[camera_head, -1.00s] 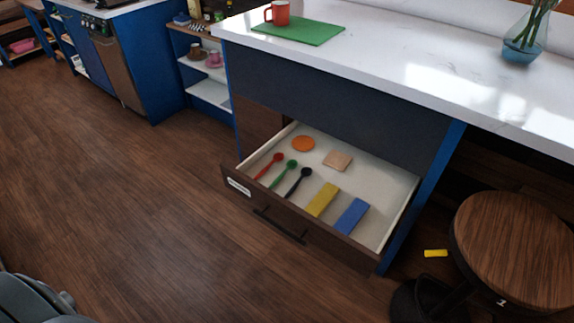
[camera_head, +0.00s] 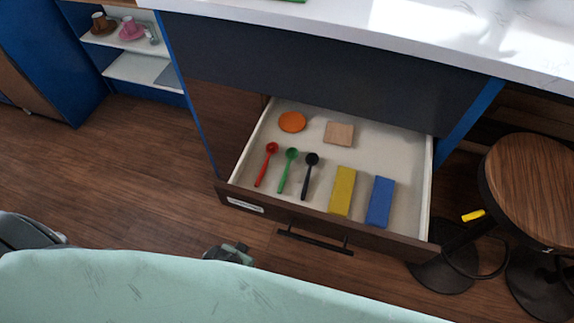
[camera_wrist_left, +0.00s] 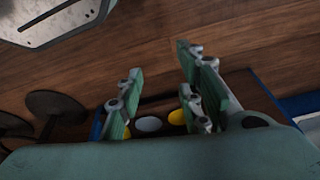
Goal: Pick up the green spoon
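The green spoon (camera_head: 287,170) lies in the open drawer (camera_head: 234,190), bowl end toward the back, between a red spoon (camera_head: 266,165) on its left and a black spoon (camera_head: 308,176) on its right. The three lie apart, roughly parallel. My left gripper (camera_wrist_left: 158,82) shows in the left wrist view with its fingers spread and nothing between them. I cannot make out the spoon in that view. In the head view a large pale green part of mine fills the bottom, below the drawer front. My right gripper cannot be made out.
An orange disc (camera_head: 292,122), a wooden block (camera_head: 339,134), a yellow block (camera_head: 342,190) and a blue block (camera_head: 380,202) share the drawer. The white counter (camera_head: 350,35) overhangs behind it. A stool (camera_head: 535,190) stands at right. The floor left of the drawer is clear.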

